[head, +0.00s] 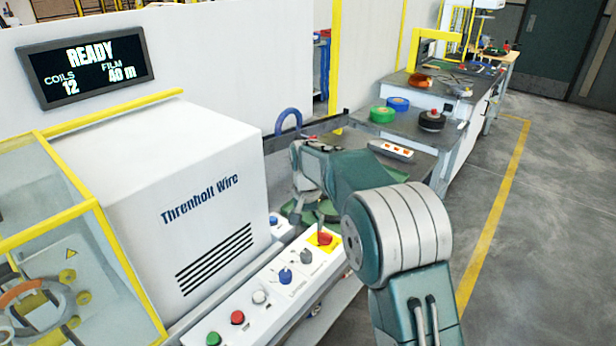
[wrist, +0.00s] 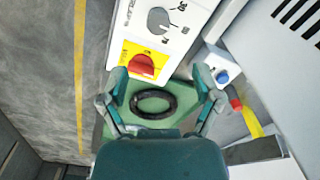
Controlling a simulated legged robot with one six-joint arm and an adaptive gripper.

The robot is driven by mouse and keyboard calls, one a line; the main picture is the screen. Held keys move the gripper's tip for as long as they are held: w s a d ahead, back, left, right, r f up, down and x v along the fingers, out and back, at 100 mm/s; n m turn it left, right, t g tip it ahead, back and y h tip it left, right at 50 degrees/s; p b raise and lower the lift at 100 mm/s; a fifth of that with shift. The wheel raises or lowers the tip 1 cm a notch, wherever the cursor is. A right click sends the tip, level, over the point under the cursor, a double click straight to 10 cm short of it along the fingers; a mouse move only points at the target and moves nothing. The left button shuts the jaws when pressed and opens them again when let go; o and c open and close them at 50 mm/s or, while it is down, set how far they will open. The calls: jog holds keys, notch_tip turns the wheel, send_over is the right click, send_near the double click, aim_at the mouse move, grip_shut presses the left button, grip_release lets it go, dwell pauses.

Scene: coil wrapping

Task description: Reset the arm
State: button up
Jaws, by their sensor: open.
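My gripper (wrist: 160,74) is open, its two teal fingers spread wide in the wrist view. A black ring (wrist: 153,92) lies on a green surface (wrist: 135,118) seen between the fingers. The ring is not gripped, and I cannot tell its distance from the fingers. In the head view my arm is bent and reaches out past the control panel (head: 262,312), with its wrist low beside the white machine (head: 205,205). The fingers are hard to make out there.
A red knob on a yellow plate (wrist: 141,67) and a blue button (wrist: 222,77) are close to the fingers. A blue ring (head: 288,121) stands behind my wrist. Green (head: 382,114), blue (head: 398,103) and black (head: 432,121) rolls sit on the bench. Floor at right is clear.

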jog(key=s+d+r+n+t, duration=0.1)
jog(key=s+d+r, duration=0.4)
jog(key=s+r, duration=0.2)
jog(key=s+d+r+t, duration=0.2)
jog(key=s+d+r, duration=0.4)
jog(key=s+r, duration=0.15)
jog(key=s+d+f+t, duration=0.1)
jog(key=s+d, duration=0.2)
jog(key=s, duration=0.7)
jog(key=s+d+f+n+t, duration=0.1)
jog(key=s+d, duration=0.2)
jog(key=s, duration=0.6)
jog(key=shift+s+t, duration=0.3)
jog(key=shift+s, duration=0.1)
jog(key=shift+f, duration=0.1)
